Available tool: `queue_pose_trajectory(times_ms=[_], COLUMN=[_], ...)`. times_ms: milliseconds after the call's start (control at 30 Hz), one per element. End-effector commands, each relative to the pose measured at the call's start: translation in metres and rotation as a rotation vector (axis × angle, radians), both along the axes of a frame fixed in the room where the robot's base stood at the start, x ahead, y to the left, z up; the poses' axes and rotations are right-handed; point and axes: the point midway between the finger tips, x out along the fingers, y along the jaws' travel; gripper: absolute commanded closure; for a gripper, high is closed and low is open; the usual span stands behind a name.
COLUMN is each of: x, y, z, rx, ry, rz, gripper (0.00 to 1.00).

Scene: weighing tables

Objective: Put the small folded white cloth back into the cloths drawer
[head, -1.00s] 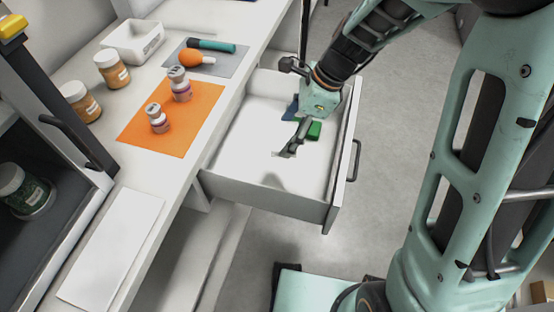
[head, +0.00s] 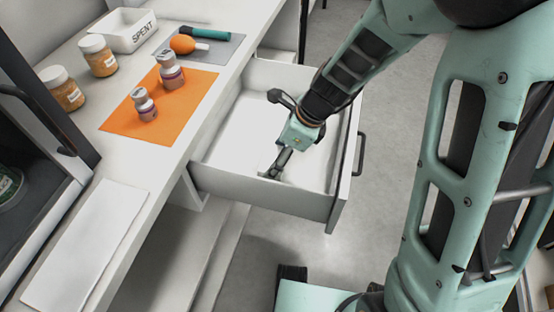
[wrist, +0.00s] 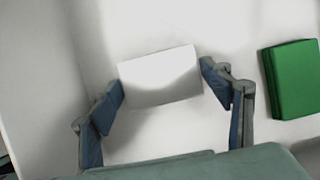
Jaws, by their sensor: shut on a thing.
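The small folded white cloth (wrist: 160,76) lies between my fingers in the wrist view, with its near side edges against the blue-padded tips. My gripper (head: 274,172) is shut on it, low inside the open drawer (head: 262,202), pointing down near the drawer's near wall. In the head view the cloth is hard to tell from the white drawer floor. A green folded cloth (wrist: 291,79) lies on the drawer floor to the right of my gripper in the wrist view, apart from the white cloth. In the head view my gripper and arm hide it.
The drawer walls stand close around my gripper. On the table are an orange mat (head: 185,112) with two small bottles, a grey mat (head: 222,52) with an orange-bulbed tool, a white SPENT tray (head: 124,42), two amber jars and a blank white sheet (head: 85,245).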

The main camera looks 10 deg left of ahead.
Motion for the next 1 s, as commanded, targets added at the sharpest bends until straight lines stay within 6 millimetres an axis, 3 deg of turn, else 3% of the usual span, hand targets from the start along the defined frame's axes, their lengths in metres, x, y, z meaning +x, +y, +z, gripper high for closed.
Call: queue_pose_trajectory(times_ms=[33,400,433,567,867,1000], x=[0.000,0.000,0.000,0.000,0.000,0.001], y=[0.000,0.000,0.000,0.000,0.000,-0.004], z=[-0.008,-0.011,-0.010,-0.010,-0.008,0.005], rx=[-0.001,0.000,0.000,0.000,0.000,0.001], ry=[0.001,0.000,-0.001,-0.001,-0.001,-0.003], rz=[0.000,0.001,0.001,0.001,0.001,-0.001], gripper=[0.51,0.51,0.25,0.11,0.11,0.11])
